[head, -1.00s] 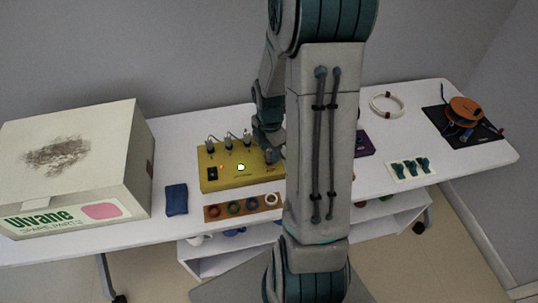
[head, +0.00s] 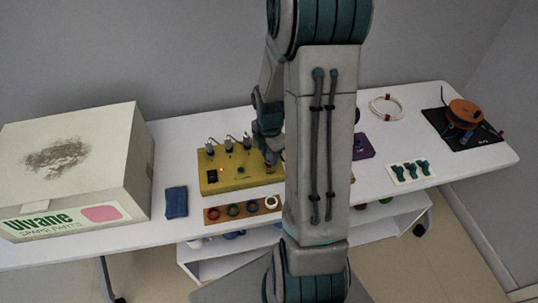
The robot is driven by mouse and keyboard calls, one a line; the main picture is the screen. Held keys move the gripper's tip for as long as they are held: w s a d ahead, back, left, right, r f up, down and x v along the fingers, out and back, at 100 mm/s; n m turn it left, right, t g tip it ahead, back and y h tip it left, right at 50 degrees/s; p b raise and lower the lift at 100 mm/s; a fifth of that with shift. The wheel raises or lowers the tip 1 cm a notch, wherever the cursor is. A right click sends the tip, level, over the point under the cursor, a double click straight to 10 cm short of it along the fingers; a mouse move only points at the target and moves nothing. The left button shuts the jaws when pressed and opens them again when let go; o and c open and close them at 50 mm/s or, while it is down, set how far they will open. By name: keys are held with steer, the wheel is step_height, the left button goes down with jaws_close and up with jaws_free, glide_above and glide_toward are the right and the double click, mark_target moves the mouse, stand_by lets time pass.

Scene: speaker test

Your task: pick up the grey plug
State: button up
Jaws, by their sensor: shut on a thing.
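A yellow box (head: 240,177) stands on the white table, with several grey plugs upright along its back edge, one of them at the left (head: 209,147). My gripper (head: 271,154) is at the right end of this row, low over the box top. It is shut on a grey plug, which is small and mostly hidden by the fingers. I cannot tell whether this plug is still seated in the box. My own arm hides the area to the right of the box.
A large carton (head: 70,170) and a blue cloth (head: 176,202) are to the left. A brown strip with coloured rings (head: 213,215) lies in front of the box. A white card with teal pieces (head: 398,179), a white cable coil (head: 386,95) and an orange spool (head: 464,110) are at right.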

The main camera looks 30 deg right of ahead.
step_height(320, 180, up, 4)
steer(key=s+d+r, duration=0.6)
steer(key=s+d, duration=0.1)
steer(key=d, duration=0.1)
steer(key=shift+s+d+r, duration=0.25)
steer(key=shift+s+d, duration=0.05)
steer(key=shift+s, duration=0.1)
step_height(320, 180, up, 4)
steer(key=p, duration=0.3)
stand_by(0.3)
